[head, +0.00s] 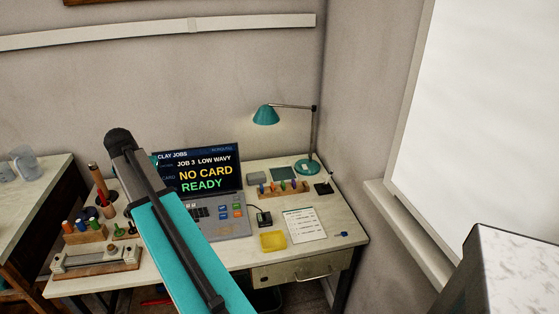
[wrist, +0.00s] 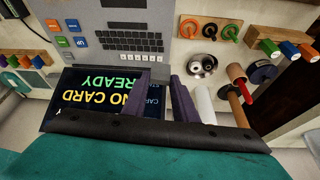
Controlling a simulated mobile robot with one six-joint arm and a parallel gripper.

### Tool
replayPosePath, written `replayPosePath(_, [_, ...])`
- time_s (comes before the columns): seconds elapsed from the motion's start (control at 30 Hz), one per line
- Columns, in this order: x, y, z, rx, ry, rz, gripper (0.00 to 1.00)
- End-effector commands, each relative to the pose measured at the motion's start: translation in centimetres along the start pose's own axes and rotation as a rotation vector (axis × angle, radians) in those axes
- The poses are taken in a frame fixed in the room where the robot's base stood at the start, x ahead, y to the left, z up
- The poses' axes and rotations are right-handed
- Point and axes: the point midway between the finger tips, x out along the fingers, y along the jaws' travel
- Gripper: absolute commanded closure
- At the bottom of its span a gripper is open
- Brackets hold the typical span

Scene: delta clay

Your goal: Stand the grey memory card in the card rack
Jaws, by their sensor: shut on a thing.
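My gripper (wrist: 160,98) shows in the wrist view as two dark fingers a little apart, above the laptop. In the head view the fingertips are hidden behind my teal and dark arm. The card rack (head: 285,190) appears to be the low wooden block on the right half of the desk, with several small coloured pieces standing in it. It is well to the right of my arm. No loose grey card is clear on the desk.
The laptop (head: 225,226) reads NO CARD READY. A yellow tray (head: 273,241), a white sheet (head: 304,225) and a small dark box (head: 259,218) lie before the rack. A teal lamp (head: 306,167) stands behind it. Wooden tool holders (head: 86,235) crowd the left.

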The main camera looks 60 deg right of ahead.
Motion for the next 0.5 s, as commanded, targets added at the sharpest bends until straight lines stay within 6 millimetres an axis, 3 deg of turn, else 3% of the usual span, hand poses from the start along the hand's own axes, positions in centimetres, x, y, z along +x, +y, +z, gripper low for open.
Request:
replayPosePath(0.1, [1.3,3.8,-2.9,0.114,-0.001,0.049,0.95])
replayPosePath(0.5, [5.6,17.3,-9.3,0.484,-0.001,0.202,0.95])
